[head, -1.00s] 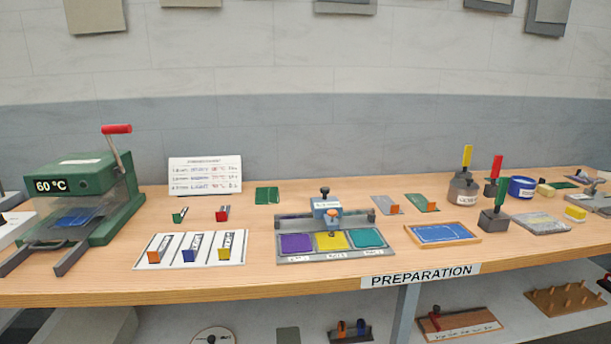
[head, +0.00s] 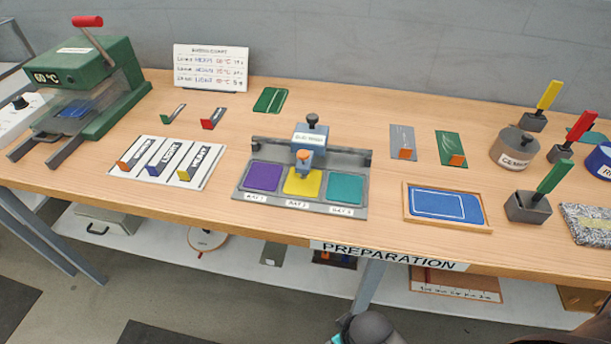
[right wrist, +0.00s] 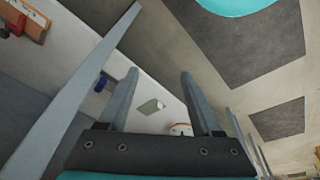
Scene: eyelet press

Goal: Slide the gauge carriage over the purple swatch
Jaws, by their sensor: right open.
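The gauge carriage (head: 309,140) is a blue-grey block with a black knob on top and an orange knob in front. It sits on the rail at the back of the grey gauge base (head: 237,188), in line with the yellow swatch (head: 302,184). The purple swatch (head: 263,177) lies left of the yellow one and the teal swatch (head: 345,188) right of it. My right gripper (right wrist: 155,75) is open and empty in the right wrist view, apart from the gauge. Part of my arm shows at the head view's bottom edge, its fingers not visible. My left gripper is not seen.
A white tray (head: 128,175) with several labelled strips lies left of the gauge, and a green press (head: 85,75) stands far left. A framed blue panel (head: 440,206) lies to the right. Cement pot (head: 514,148) and brush holders stand further right. Bare wood surrounds the gauge.

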